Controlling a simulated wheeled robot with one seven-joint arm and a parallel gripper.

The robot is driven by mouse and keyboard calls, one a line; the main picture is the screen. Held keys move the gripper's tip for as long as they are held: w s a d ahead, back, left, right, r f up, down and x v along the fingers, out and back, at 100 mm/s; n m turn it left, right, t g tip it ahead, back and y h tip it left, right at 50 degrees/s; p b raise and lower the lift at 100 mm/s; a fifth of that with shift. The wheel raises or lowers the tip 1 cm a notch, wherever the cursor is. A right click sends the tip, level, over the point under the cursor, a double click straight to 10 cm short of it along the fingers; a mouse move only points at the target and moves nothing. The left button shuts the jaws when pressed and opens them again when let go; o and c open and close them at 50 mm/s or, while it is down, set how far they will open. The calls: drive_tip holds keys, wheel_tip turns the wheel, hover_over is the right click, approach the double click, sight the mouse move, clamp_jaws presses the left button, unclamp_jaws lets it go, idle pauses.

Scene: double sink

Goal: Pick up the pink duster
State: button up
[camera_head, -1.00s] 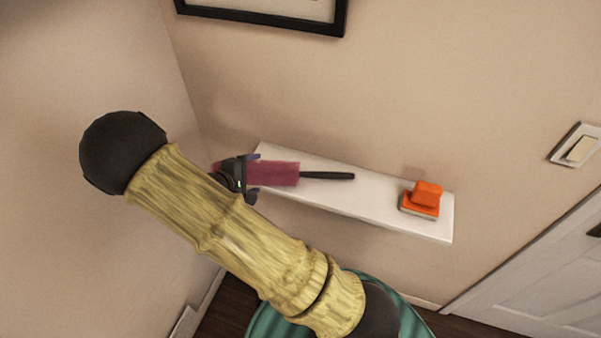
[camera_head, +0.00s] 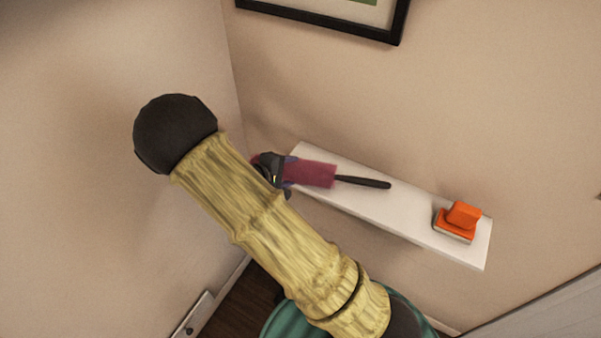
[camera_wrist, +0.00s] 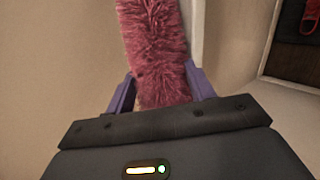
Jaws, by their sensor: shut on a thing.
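The pink duster (camera_head: 312,174) has a fluffy pink head and a black handle that points right, over the white wall shelf (camera_head: 408,226). My gripper (camera_head: 283,171) is shut on the fluffy head near its left end. In the wrist view the pink head (camera_wrist: 154,45) runs up from between the two purple fingers of my gripper (camera_wrist: 160,92). The handle is out of sight there. I cannot tell whether the duster touches the shelf or is held just above it. Part of the head's left end is hidden by my gripper.
An orange brush-like object (camera_head: 459,220) sits at the shelf's right end. A black-framed picture (camera_head: 398,25) hangs above. A wall (camera_head: 80,220) stands close on the left. The shelf between the handle and the orange object is clear.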

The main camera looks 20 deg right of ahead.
sight(315, 165)
wheel_tip(315, 165, up, 10)
drive_tip(key=shift+f+b, duration=0.2)
drive_tip(key=shift+b, duration=0.5)
drive_tip(key=shift+d, duration=0.15)
drive_tip(key=d+m+g+p, duration=0.1)
drive_tip(key=d, duration=0.1)
drive_tip(key=d+f+m+g+h+p, duration=0.1)
drive_tip(key=d, duration=0.2)
drive_tip(key=d+m+g+p, duration=0.1)
drive_tip(key=d+m+p, duration=0.1)
drive_tip(key=d, duration=0.1)
drive_tip(key=shift+w+d+f+g+h, duration=0.1)
drive_tip(key=shift+d+f+g+h, duration=0.2)
drive_tip(key=shift+g, duration=0.1)
drive_tip(key=shift+d+f+m, duration=0.25)
drive_tip(key=shift+d+m, duration=0.05)
drive_tip(key=shift+d, duration=0.05)
drive_tip(key=shift+f, duration=0.15)
drive_tip(key=shift+f+b, duration=2.1)
drive_tip(key=shift+f, duration=1.15)
drive_tip(key=shift+f+b, duration=0.55)
